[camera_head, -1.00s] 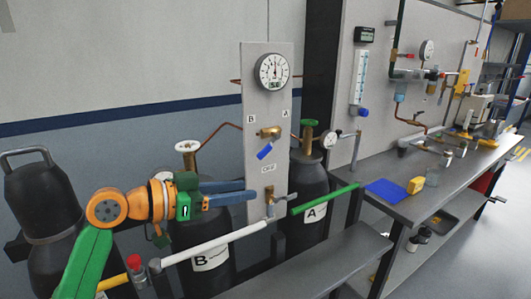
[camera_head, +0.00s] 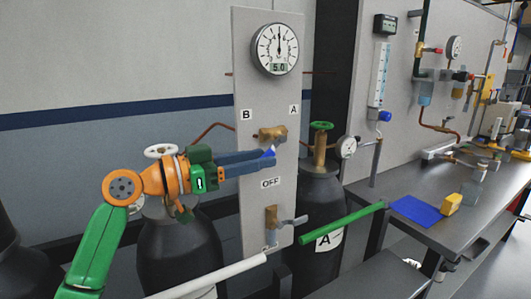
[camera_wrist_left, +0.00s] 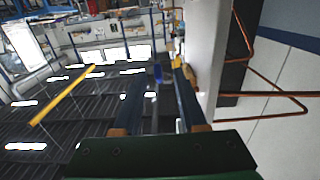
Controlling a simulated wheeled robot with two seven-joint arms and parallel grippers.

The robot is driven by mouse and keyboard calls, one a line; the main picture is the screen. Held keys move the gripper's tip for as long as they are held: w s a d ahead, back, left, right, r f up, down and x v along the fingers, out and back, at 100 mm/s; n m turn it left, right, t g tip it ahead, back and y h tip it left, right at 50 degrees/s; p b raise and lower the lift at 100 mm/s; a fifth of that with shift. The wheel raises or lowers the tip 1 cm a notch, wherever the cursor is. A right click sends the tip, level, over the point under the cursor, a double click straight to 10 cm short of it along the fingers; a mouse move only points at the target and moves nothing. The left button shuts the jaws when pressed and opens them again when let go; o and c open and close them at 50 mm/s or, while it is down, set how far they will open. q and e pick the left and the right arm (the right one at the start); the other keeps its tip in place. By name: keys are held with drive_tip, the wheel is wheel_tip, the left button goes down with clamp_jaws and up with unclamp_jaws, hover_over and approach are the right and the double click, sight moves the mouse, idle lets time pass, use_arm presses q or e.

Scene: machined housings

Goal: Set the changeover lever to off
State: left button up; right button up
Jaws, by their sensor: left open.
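The changeover lever is a small blue handle (camera_head: 270,151) on a brass valve (camera_head: 273,134) on the upright grey panel (camera_head: 265,95). Labels B and A sit above left and right of the valve, and OFF (camera_head: 270,183) sits below. My left gripper (camera_head: 274,160) reaches in from the left, with its fingers in front of the panel and covering most of the lever. In the left wrist view the gripper (camera_wrist_left: 160,72) is open, and the blue lever (camera_wrist_left: 158,73) shows between the fingertips. Contact cannot be told. My right gripper is not in view.
A round gauge (camera_head: 275,49) tops the panel and a grey tap (camera_head: 285,221) is below OFF. Black cylinders stand behind, one with a green handwheel (camera_head: 321,126). A white bar (camera_head: 212,276) and a green bar (camera_head: 342,222) cross in front. A bench (camera_head: 440,195) is at right.

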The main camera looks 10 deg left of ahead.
use_arm(q)
drive_tip(key=shift+x, duration=1.1)
clamp_jaws()
idle(0.5)
